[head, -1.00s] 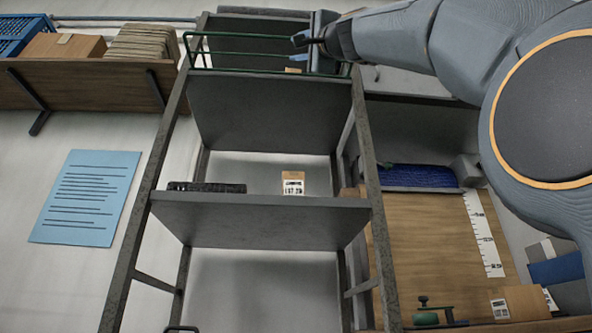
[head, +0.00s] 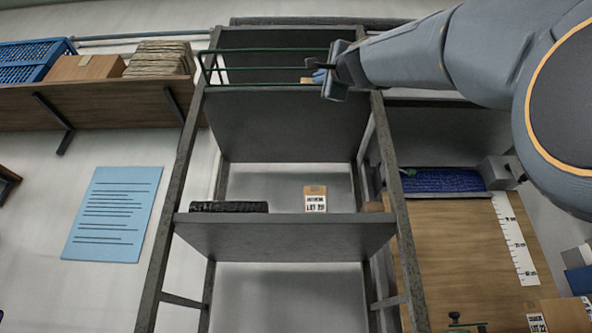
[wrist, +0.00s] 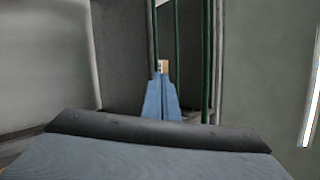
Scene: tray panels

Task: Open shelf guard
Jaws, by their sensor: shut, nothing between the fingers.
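The shelf guard (head: 265,52) is a green rail frame across the front of the top shelf of a grey metal rack. It stands upright, and its right end is hidden behind my gripper. In the wrist view its green bars (wrist: 178,45) run up the picture close to the fingers. My gripper (head: 318,76) is at the right part of the guard in the head view. Its blue fingers (wrist: 160,82) are shut together with nothing between them. I cannot tell whether they touch a bar. A small brown labelled box (wrist: 163,66) shows just beyond the fingertips.
A wooden wall shelf (head: 100,103) with a blue crate is at the left. A wooden work panel (head: 450,250) is at the right.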

